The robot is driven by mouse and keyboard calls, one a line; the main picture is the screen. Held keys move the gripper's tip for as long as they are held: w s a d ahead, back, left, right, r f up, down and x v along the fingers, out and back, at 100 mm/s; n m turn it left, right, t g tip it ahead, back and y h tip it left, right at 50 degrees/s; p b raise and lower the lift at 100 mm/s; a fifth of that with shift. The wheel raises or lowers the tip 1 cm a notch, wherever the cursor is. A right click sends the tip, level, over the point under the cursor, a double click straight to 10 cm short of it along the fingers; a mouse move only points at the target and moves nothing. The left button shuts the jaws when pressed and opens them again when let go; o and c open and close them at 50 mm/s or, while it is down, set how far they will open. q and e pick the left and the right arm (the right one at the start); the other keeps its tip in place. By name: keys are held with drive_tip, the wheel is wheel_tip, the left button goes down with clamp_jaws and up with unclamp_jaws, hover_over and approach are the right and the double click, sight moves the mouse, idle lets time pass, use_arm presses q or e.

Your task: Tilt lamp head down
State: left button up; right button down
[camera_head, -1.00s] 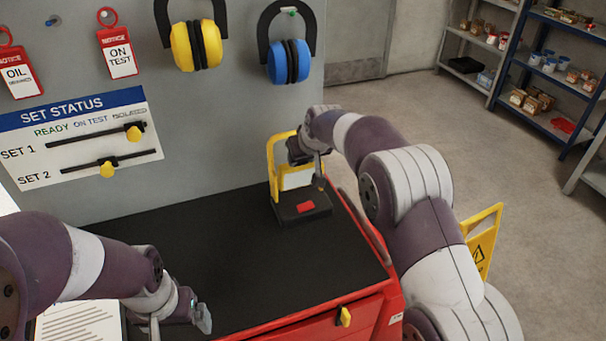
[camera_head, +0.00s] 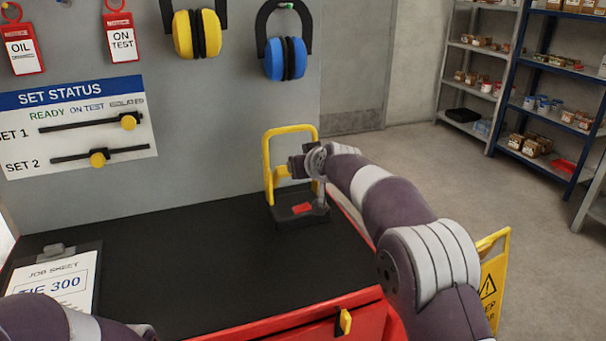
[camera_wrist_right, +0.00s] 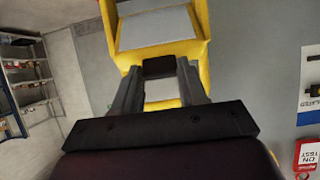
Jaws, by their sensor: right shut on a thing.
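The work lamp stands at the back right of the black bench top (camera_head: 210,265), with a yellow upright frame (camera_head: 291,130) and a black base (camera_head: 290,219) bearing a red patch. My right gripper (camera_head: 300,166) is at the lamp, partly covering its head. In the right wrist view, the gripper (camera_wrist_right: 159,70) is shut on a dark tab (camera_wrist_right: 159,66) at the edge of the yellow lamp head, whose pale panel (camera_wrist_right: 157,28) shows above. The head's exact angle is hard to tell. Part of my left arm shows at the lower left; its gripper is out of frame.
A job sheet clipboard (camera_head: 55,283) lies on the left of the bench. Ear defenders (camera_head: 285,60) and a set status board (camera_head: 75,127) are on the panel behind. A yellow warning sign (camera_head: 492,280) stands right of the red cabinet (camera_head: 370,318).

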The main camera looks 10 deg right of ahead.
drive_tip(key=shift+r, duration=0.1)
drive_tip(key=c, duration=0.6)
unclamp_jaws()
drive_tip(key=b+v, duration=0.1)
drive_tip(key=v, duration=1.1)
drive_tip(key=shift+s+b, duration=0.35)
drive_tip(key=shift+d, duration=0.1)
